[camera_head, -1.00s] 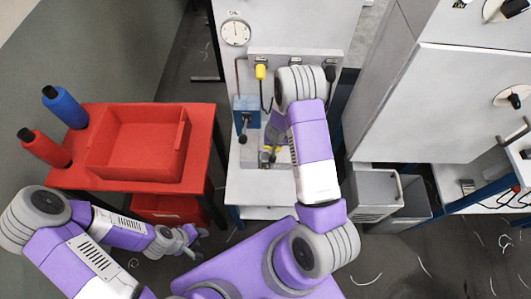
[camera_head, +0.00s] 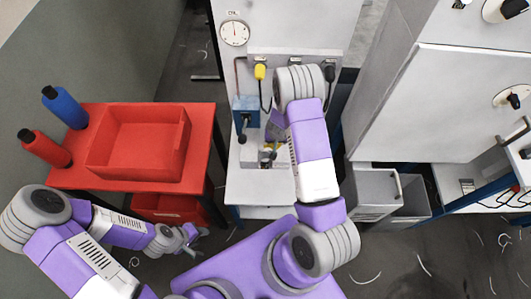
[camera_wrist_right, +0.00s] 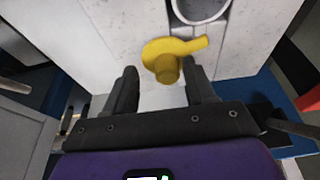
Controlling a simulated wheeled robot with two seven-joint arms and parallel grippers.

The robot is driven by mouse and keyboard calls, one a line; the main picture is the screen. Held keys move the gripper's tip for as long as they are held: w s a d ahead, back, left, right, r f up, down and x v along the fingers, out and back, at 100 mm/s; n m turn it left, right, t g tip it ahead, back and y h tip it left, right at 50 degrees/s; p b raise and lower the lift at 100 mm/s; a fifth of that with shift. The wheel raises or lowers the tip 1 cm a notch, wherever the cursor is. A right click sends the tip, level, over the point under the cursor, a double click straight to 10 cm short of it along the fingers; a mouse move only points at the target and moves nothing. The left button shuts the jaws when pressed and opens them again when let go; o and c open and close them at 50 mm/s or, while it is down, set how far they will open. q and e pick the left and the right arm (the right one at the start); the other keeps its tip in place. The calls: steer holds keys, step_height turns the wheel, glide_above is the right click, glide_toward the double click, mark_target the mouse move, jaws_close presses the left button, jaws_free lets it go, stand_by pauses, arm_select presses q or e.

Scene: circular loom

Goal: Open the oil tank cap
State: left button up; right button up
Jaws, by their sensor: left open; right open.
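The yellow cap (camera_wrist_right: 168,60) has a round knob and a side lever pointing right in the right wrist view. It sits against a pale grey surface. My left gripper (camera_head: 192,236) is open and empty, low beside the red table.
Grey bins (camera_head: 375,192) stand right.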

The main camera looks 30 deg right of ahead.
steer(key=shift+s+a+f, duration=0.1)
steer(key=shift+s+a, duration=0.15)
steer(key=shift+a, duration=0.1)
steer(key=shift+s+a+r+p, duration=0.2)
steer(key=shift+s+a+r, duration=0.25)
steer(key=shift+s+r, duration=0.3)
steer(key=shift+s+a+r+p, duration=0.15)
steer(key=shift+s+a+r, duration=0.4)
steer(key=shift+s, duration=0.25)
steer(key=shift+s+a+r+p, duration=0.2)
steer(key=shift+s+a+r, duration=0.2)
steer(key=shift+s+r, duration=0.35)
